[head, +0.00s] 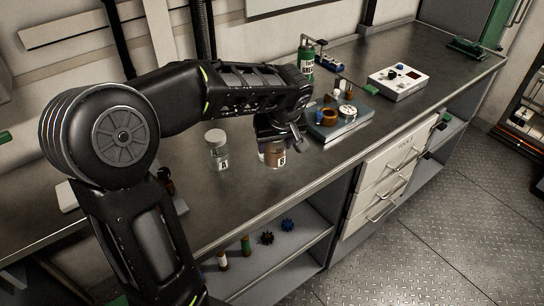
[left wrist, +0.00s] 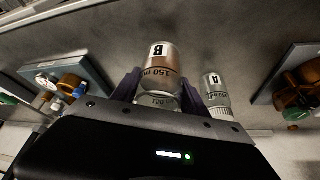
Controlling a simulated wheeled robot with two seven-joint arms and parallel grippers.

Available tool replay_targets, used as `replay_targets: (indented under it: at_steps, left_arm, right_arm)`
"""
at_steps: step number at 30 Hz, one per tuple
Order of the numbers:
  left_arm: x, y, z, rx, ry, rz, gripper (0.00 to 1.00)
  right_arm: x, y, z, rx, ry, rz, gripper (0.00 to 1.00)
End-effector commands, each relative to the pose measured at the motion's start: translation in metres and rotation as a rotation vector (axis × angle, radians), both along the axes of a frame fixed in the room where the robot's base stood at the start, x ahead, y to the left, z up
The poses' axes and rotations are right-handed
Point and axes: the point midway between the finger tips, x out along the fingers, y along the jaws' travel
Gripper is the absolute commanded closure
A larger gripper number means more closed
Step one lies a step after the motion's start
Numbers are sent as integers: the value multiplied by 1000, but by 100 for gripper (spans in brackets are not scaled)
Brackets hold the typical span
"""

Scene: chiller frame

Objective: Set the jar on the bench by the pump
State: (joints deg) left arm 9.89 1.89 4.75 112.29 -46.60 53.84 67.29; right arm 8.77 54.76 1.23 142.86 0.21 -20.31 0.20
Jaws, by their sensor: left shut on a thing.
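My left gripper (head: 272,141) is shut on jar B (head: 274,158), a clear jar with brown contents and a white label. In the left wrist view my left gripper's fingers (left wrist: 157,93) lie on both sides of jar B (left wrist: 160,62). I cannot tell whether its base touches the bench (head: 235,195). Jar A (head: 218,153), clear with a pale lid, stands to its left; it also shows in the left wrist view (left wrist: 214,92). A blue-grey base with brass and copper parts (head: 340,128), perhaps the pump, is right of jar B. My right gripper is out of view.
A green bottle (head: 306,62) stands behind the base. A white control box (head: 396,82) is farther right. Small parts, including a blue one (head: 288,225), lie on the shelf below. The bench front by the base is narrow, above white drawers (head: 385,175).

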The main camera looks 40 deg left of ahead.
Motion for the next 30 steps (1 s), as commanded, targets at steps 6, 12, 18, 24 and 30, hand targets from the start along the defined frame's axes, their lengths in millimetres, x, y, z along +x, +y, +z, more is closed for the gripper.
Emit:
replay_targets:
  at_steps: [6, 12, 18, 24, 30]
  left_arm:
    - [1, 0, -14, 1, -3, 1, 100]
    - [1, 0, -14, 1, -2, 1, 100]
    - [0, 0, -35, 1, 3, -1, 100]
    - [0, 0, -52, 0, -1, 0, 100]
    - [0, 0, -51, 0, -3, -1, 100]
  right_arm:
    - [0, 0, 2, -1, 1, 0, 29]
    - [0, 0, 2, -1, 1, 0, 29]
    - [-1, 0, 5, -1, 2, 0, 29]
    - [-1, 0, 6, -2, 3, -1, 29]
    - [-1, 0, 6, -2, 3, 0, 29]
